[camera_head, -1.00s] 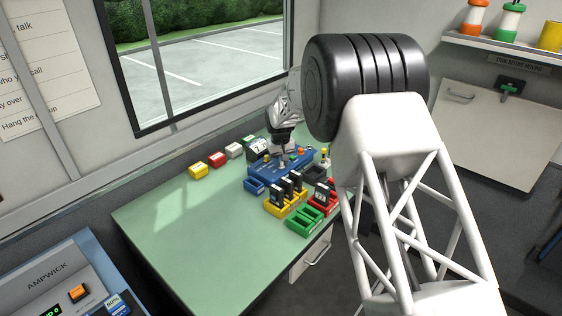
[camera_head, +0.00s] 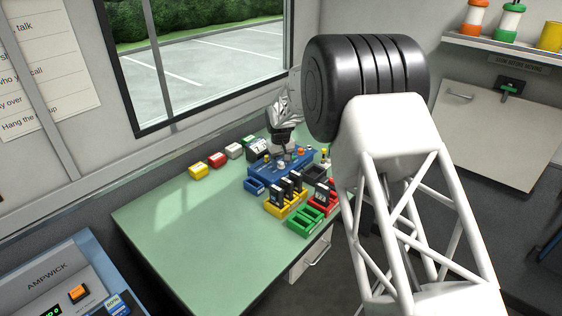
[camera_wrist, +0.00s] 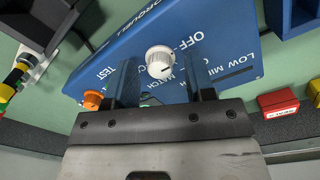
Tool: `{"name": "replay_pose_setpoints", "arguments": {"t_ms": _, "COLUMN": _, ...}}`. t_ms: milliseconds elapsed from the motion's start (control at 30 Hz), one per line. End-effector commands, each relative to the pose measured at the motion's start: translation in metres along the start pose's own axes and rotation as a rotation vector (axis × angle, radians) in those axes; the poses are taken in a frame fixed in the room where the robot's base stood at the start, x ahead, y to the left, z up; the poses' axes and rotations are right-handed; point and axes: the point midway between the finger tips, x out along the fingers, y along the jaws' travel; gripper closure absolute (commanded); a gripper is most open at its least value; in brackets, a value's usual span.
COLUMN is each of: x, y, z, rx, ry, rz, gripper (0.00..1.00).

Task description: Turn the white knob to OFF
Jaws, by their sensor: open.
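The white knob (camera_wrist: 159,61) stands on a blue panel (camera_wrist: 222,50) in the wrist view, with a dark mark on its face toward the lower right. The word OFF is printed above and to the right of it. My gripper (camera_wrist: 158,66) is open, with one finger on each side of the knob in this view; contact is not visible, and the height between them is hard to tell. In the head view my gripper (camera_head: 281,144) is above the blue panel (camera_head: 262,172), and the small knobs there are hard to read.
An orange knob (camera_wrist: 92,100) is left of my gripper, near the word TEST. A red block (camera_wrist: 278,102) lies on the right. In the head view, yellow trays (camera_head: 280,207) and a green tray (camera_head: 307,219) stand in front of the panel. The green tabletop (camera_head: 200,245) is clear at left.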

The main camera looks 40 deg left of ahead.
Motion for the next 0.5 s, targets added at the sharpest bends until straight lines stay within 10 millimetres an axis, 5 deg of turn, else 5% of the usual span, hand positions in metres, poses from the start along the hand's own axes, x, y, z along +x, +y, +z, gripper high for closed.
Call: {"name": "replay_pose_setpoints", "arguments": {"t_ms": 500, "x": -0.037, "y": 0.0, "z": 0.0, "rx": 0.0, "ry": 0.001, "rz": 0.0, "gripper": 0.5}}
